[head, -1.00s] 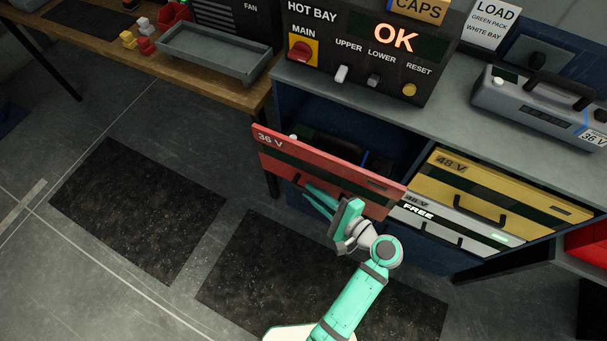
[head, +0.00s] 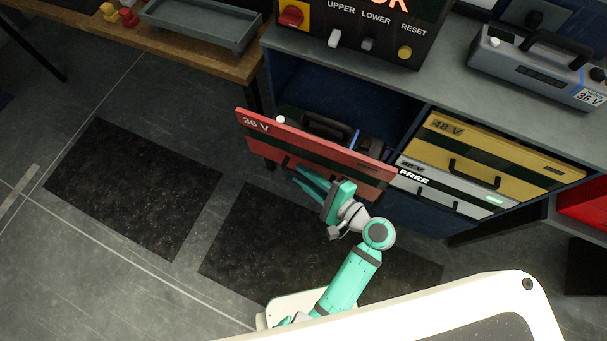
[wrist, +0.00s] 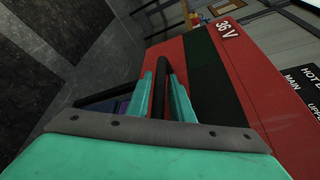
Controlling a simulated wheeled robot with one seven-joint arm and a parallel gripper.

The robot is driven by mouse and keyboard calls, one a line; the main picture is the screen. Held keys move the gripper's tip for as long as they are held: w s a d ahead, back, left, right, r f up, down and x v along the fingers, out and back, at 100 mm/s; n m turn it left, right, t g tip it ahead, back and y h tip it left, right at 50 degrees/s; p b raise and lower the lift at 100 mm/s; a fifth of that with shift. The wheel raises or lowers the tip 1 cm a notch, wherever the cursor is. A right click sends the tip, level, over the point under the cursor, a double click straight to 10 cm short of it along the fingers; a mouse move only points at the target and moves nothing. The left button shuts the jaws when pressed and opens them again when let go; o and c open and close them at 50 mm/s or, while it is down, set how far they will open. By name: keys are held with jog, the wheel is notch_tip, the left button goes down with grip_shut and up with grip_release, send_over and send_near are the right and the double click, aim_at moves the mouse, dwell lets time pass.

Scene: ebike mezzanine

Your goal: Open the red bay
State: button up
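The red bay (head: 310,150), marked 36 V, is a drawer standing pulled out from the blue cabinet, with its front tilted in the picture. A dark battery pack with a handle (head: 325,128) shows inside behind the red front. My gripper (head: 302,180) is at the lower part of the red front. In the wrist view the red front (wrist: 255,75) fills the right side, and the dark bar handle (wrist: 160,85) lies between the two teal fingers (wrist: 162,88), which close around it. In the head view the handle is largely hidden.
To the right are a yellow 48 V drawer (head: 490,155) and a silver drawer marked FREE (head: 455,190), both shut. A grey battery pack (head: 535,75) and a switch panel (head: 375,30) stand on the cabinet top. Dark mats (head: 135,185) lie on open floor to the left.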

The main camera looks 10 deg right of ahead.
jog(key=v, duration=1)
jog(key=shift+s+d+r, duration=0.15)
jog(key=shift+s+d, duration=0.05)
jog(key=shift+s, duration=0.1)
